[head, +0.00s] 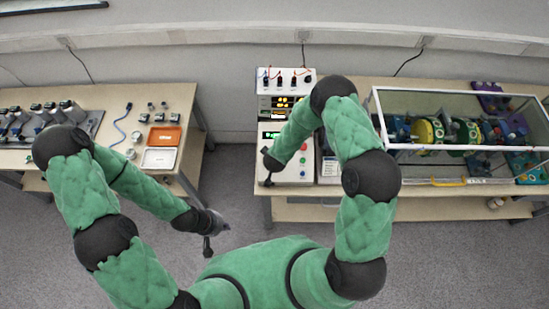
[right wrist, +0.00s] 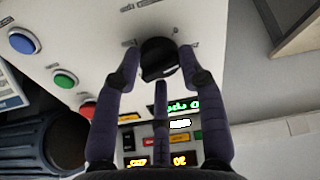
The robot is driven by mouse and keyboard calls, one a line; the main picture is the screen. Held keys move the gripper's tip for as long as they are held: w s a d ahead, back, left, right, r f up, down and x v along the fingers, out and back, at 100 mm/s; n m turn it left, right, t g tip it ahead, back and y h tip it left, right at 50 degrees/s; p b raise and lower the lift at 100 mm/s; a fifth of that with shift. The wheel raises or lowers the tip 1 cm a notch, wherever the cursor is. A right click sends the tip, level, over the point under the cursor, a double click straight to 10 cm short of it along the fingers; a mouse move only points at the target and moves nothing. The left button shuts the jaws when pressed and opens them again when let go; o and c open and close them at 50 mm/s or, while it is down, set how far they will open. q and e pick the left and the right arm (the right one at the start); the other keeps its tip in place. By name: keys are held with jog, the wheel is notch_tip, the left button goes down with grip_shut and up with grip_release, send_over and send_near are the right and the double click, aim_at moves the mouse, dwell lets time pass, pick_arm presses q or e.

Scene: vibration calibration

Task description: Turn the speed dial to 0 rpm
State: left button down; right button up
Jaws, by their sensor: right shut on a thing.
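The black speed dial (right wrist: 158,62) sits on the white face of the control unit (right wrist: 100,22) in the right wrist view. My right gripper (right wrist: 160,52) is shut on the dial, with a finger on either side of it. The dial's exact setting is too small to read. In the head view my right gripper (head: 270,172) is at the front left of the control unit (head: 296,172) and hides the dial. My left gripper (head: 217,228) hangs over the floor, away from both tables; its fingers are too small to judge.
Blue (right wrist: 22,41), green (right wrist: 65,79) and red buttons sit beside the dial. Lit displays (right wrist: 180,107) lie past the fingers. A clear-covered rotor rig (head: 440,135) stands right of the unit. A left table (head: 120,125) holds trays and small parts. Floor between the tables is clear.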

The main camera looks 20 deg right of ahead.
jog(key=n, duration=0.2)
jog(key=n+p, duration=0.1)
jog(key=n, duration=0.2)
jog(key=shift+w+r+n, duration=0.3)
jog(key=shift+w, duration=0.1)
dwell(0.3)
jog(key=o, duration=1.1)
jog(key=shift+a, duration=0.1)
jog(key=shift+s+a+f, duration=0.1)
jog(key=shift+f, duration=0.05)
jog(key=shift+s, duration=0.15)
jog(key=shift+s, duration=0.1)
jog(key=v, duration=1.1)
jog(key=shift+r, duration=0.45)
